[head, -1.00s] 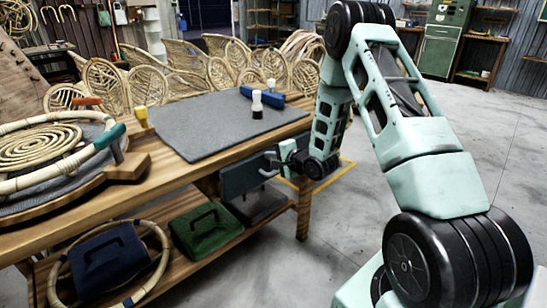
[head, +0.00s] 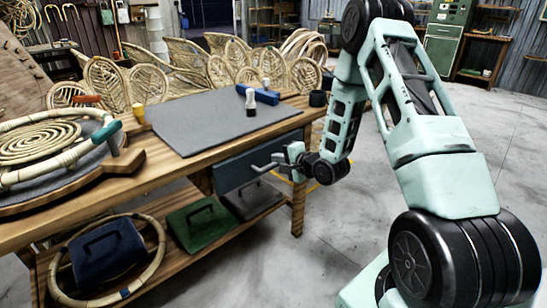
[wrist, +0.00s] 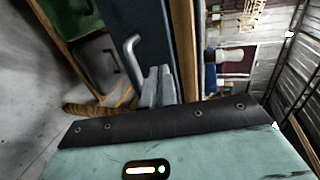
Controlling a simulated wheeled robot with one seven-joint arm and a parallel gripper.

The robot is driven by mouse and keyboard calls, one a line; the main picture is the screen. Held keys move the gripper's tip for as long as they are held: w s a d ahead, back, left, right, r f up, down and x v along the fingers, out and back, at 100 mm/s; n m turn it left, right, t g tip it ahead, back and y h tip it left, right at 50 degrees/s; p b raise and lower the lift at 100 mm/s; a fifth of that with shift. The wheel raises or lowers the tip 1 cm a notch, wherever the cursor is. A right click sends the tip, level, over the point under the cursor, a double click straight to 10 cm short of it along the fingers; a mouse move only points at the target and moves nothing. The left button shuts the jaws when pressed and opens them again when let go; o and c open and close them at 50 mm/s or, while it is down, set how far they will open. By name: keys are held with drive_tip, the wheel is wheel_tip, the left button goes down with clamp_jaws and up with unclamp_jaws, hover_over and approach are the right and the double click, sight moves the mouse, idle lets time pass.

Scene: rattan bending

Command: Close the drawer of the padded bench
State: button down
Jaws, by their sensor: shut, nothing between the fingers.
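The padded bench (head: 170,170) is a long wooden table with a grey pad (head: 215,122) on top. Its dark blue-grey drawer (head: 236,172) sits under the top near the right end. I cannot tell exactly how far the drawer stands out. A pale bent handle (head: 262,168) is on its front and also shows in the wrist view (wrist: 134,58). My gripper (head: 277,158) is shut and empty, close in front of the drawer front beside the handle. In the wrist view the grey fingertips (wrist: 157,72) lie over the dark drawer front (wrist: 130,18); contact cannot be told.
On the pad stand a white-and-black bottle (head: 251,102) and a blue block (head: 262,95). A black cup (head: 318,98) stands at the bench's right end. A lower shelf holds green (head: 200,218) and blue cases (head: 105,255). The concrete floor (head: 335,255) in front is clear.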

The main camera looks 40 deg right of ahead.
drive_tip(key=v, duration=0.5)
drive_tip(key=shift+s+d+r, duration=0.1)
drive_tip(key=c, duration=2)
unclamp_jaws()
drive_tip(key=shift+s, duration=0.25)
drive_tip(key=o, duration=0.5)
drive_tip(key=shift+s, duration=0.15)
drive_tip(key=t+b, duration=0.6)
drive_tip(key=b, duration=2.3)
approach(271, 165)
drive_tip(key=shift+y, duration=0.3)
drive_tip(key=shift+d+f+b+x, duration=0.15)
drive_tip(key=shift+b+x, duration=0.85)
drive_tip(key=shift+x, duration=0.75)
drive_tip(key=shift+d+f+b+x, duration=0.15)
drive_tip(key=shift+b+x, duration=0.9)
drive_tip(key=shift+x, duration=0.7)
drive_tip(key=shift+d+f+b+x, duration=0.15)
drive_tip(key=shift+b+x, duration=0.85)
drive_tip(key=shift+x, duration=0.75)
drive_tip(key=shift+r, duration=0.1)
clamp_jaws()
